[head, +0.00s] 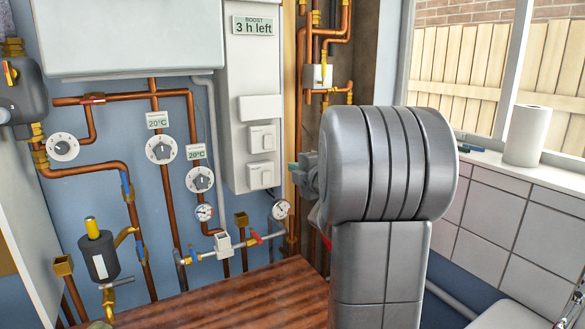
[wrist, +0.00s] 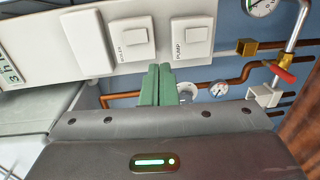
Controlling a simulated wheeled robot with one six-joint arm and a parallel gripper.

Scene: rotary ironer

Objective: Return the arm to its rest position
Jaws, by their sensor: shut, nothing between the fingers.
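My gripper (wrist: 158,72) shows in the wrist view as two green fingers side by side, closed against each other with nothing between them. Its tips lie in the picture just below and between two white switches, one labelled PUMP (wrist: 193,38) and one at its left (wrist: 131,40). I cannot tell the gap to the panel. In the head view my large grey arm link covers much of the right middle. Only a small part of the gripper's green fingers (head: 293,167) shows at the link's left, close to the white control panel (head: 252,75). The arm is raised and extended toward the wall.
Copper pipes with dials (head: 161,149), valves and gauges (head: 204,212) cover the blue wall. A brown wooden surface (head: 230,300) lies below. A paper roll (head: 527,136) stands on the window sill at right. Red valve handles (head: 256,237) stick out near the panel.

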